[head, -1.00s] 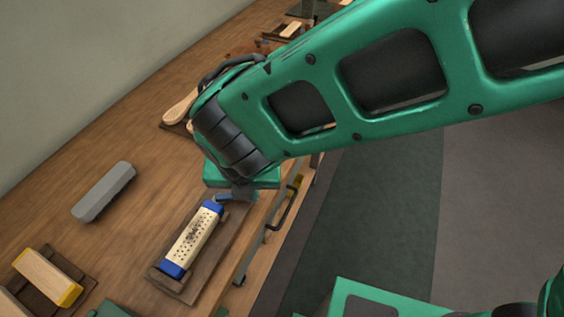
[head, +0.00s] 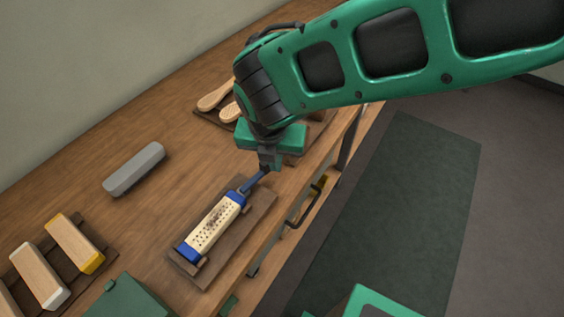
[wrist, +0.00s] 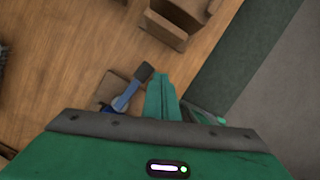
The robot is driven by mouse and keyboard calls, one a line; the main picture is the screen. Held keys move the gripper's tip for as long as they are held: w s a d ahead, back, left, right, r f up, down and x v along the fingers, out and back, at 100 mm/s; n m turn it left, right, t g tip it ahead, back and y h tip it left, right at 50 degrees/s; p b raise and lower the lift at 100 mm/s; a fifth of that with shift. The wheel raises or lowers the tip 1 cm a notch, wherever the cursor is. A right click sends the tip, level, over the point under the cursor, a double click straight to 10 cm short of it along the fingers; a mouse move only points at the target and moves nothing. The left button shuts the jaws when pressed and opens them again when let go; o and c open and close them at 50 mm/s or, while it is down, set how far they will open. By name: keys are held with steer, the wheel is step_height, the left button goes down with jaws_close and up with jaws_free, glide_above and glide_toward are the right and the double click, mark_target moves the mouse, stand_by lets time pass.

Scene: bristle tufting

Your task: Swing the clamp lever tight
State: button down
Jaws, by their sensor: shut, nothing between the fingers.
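The clamp lever (head: 254,181) is a blue bar at the upper right end of a cream block (head: 214,228) with blue ends and rows of holes. The block lies in a dark wooden fixture (head: 262,206). In the head view the lever points up and right, roughly in line with the block. In the wrist view the lever (wrist: 127,98) ends in a dark grip (wrist: 144,71). My gripper (head: 268,163) is shut and empty at the lever's outer end. In the wrist view my gripper's fingers (wrist: 162,88) are right beside the grip; whether they touch is unclear.
A grey oblong block (head: 134,169) lies on the wooden bench. Wooden blocks with coloured ends (head: 75,243) sit in a rack at lower left. Wooden brushes (head: 216,95) lie behind my arm. The bench's front edge runs close to the fixture, with a handle (head: 305,207) below.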

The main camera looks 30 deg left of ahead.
steer(key=shift+w+a, duration=0.3)
steer(key=shift+a, duration=0.25)
stand_by(0.5)
steer(key=shift+d, duration=0.45)
steer(key=d, duration=0.2)
steer(key=shift+d, duration=0.35)
step_height(320, 180, up, 10)
steer(key=d, duration=0.3)
steer(key=shift+s+f, duration=0.15)
